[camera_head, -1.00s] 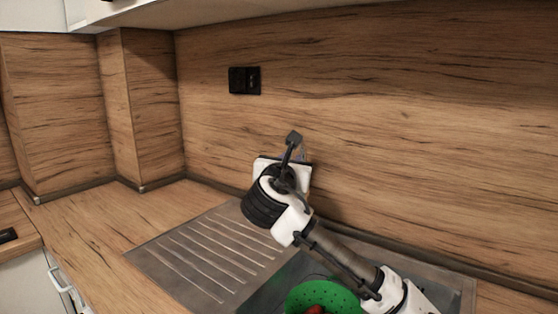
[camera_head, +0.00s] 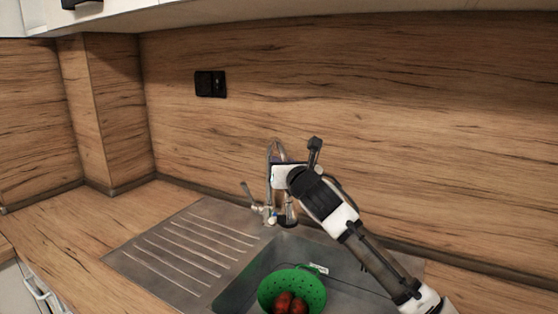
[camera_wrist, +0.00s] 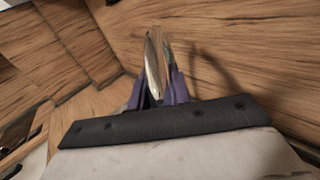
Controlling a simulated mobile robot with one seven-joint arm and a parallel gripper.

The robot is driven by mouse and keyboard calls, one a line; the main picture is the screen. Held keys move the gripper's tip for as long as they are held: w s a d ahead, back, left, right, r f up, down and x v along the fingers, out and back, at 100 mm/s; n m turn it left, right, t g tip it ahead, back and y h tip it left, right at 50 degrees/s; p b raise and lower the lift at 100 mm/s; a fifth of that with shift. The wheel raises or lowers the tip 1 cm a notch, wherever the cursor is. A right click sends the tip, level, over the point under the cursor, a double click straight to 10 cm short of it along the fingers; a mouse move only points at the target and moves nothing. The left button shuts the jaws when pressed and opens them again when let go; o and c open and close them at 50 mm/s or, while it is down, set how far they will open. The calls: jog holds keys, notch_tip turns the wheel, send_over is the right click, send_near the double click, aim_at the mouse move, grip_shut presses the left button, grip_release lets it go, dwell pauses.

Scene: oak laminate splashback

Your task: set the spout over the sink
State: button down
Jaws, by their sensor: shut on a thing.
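The chrome spout (camera_head: 277,143) arches up from the tap base (camera_head: 266,213) at the back of the steel sink (camera_head: 243,277). Its upper arch shows above my gripper; part of it is hidden behind my wrist. A spout or nozzle end seems to hang below my gripper near the basin's back rim, but I cannot tell exactly how far over the basin it is. My gripper (camera_wrist: 157,88) is shut on the spout, with purple fingers on both sides of the chrome tube (camera_wrist: 153,62) in the wrist view.
A green colander (camera_head: 317,292) holding red round items sits in the basin. The tap lever (camera_head: 248,192) sticks up left of the spout. The ribbed drainboard (camera_head: 180,250) is clear. The wooden splashback (camera_head: 400,140) stands close behind.

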jog(key=shift+d, duration=0.1)
jog(key=c, duration=1.3)
grip_release()
